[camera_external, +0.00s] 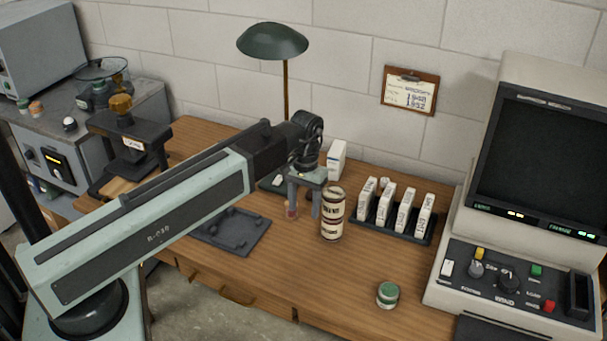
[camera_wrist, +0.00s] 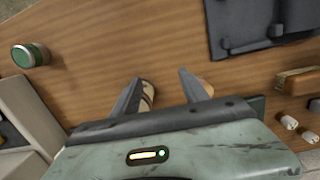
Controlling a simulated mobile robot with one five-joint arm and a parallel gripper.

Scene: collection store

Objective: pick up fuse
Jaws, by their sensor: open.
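My gripper (camera_external: 304,207) is open above the wooden desk, its fingers pointing down; the wrist view shows bare wood between its fingertips (camera_wrist: 160,76). A small pinkish upright piece (camera_external: 291,210), possibly the fuse, is by the left finger, which partly hides it. In the wrist view a tan piece (camera_wrist: 207,86) shows just beyond the right finger. A cream cylinder with dark brown bands (camera_external: 332,214) stands just right of the gripper; it is partly hidden behind the left finger in the wrist view (camera_wrist: 149,92). I cannot tell for certain which is the fuse.
A dark tray (camera_external: 232,233) lies left of the gripper. A green-lidded jar (camera_external: 387,295) stands at the front right. A black rack (camera_external: 385,223) of white boxes is behind right, beside a console (camera_external: 515,275). A lamp (camera_external: 285,95) stands behind. The front middle of the desk is clear.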

